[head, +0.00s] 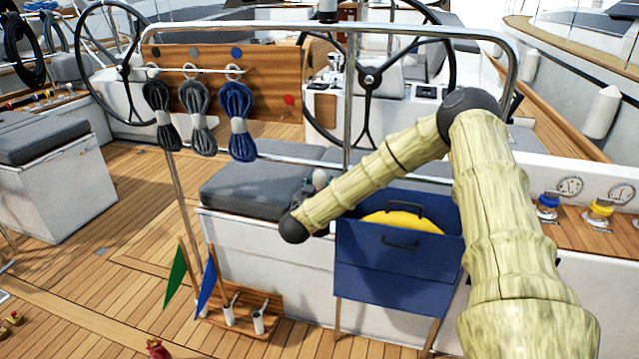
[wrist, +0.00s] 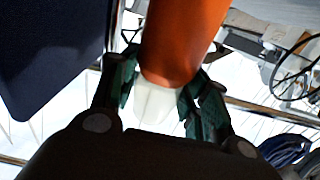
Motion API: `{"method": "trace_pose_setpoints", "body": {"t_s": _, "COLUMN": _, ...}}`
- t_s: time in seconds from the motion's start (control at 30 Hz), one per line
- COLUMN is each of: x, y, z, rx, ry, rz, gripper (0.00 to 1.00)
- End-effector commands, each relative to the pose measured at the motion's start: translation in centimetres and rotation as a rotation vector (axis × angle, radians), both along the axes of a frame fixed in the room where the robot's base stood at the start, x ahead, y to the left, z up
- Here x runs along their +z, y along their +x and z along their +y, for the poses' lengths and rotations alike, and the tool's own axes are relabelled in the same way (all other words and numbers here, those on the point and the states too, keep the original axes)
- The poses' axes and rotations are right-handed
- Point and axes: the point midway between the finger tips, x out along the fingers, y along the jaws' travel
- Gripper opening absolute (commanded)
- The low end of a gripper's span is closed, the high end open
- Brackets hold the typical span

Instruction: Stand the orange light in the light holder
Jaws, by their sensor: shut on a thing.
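The orange light (wrist: 180,40) shows large in the wrist view, with a pale white end (wrist: 157,103) between the two dark green fingers. My gripper (wrist: 164,92) is shut on it. In the head view, my gripper (head: 316,182) is mostly hidden behind my forearm, above the grey bench cushion, and the orange body of the light is hidden there. A wooden rack (head: 262,300) with short grey tubes (head: 258,322) stands on the deck below; I cannot tell whether it is the light holder.
A blue box (head: 385,275) with a yellow thing (head: 405,221) inside stands right of my gripper. A steel rail frame (head: 346,100) rises behind. Green (head: 176,277) and blue (head: 207,280) flags stand by the rack. Coiled ropes (head: 198,115) hang left. The deck at left is mostly clear.

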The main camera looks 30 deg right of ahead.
Motion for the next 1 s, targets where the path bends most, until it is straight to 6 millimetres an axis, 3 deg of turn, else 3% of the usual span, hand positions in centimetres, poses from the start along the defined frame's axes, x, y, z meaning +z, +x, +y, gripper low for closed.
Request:
{"method": "trace_pose_setpoints", "body": {"t_s": 0.33, "x": -0.1, "y": 0.0, "z": 0.0, "rx": 0.0, "ry": 0.0, "rz": -0.001, "gripper": 0.0}}
{"method": "trace_pose_setpoints", "body": {"t_s": 0.37, "x": -0.1, "y": 0.0, "z": 0.0, "rx": 0.0, "ry": 0.0, "rz": -0.001, "gripper": 0.51}}
{"method": "trace_pose_setpoints", "body": {"t_s": 0.47, "x": -0.1, "y": 0.0, "z": 0.0, "rx": 0.0, "ry": 0.0, "rz": -0.001, "gripper": 0.69}}
{"method": "trace_pose_setpoints", "body": {"t_s": 0.83, "x": -0.2, "y": -0.1, "z": 0.1, "rx": 0.0, "ry": 0.001, "rz": 0.001, "gripper": 0.71}}
{"method": "trace_pose_setpoints", "body": {"t_s": 1.0, "x": -0.2, "y": -0.9, "z": 1.2, "rx": 0.002, "ry": 0.001, "rz": 0.0, "gripper": 0.71}}
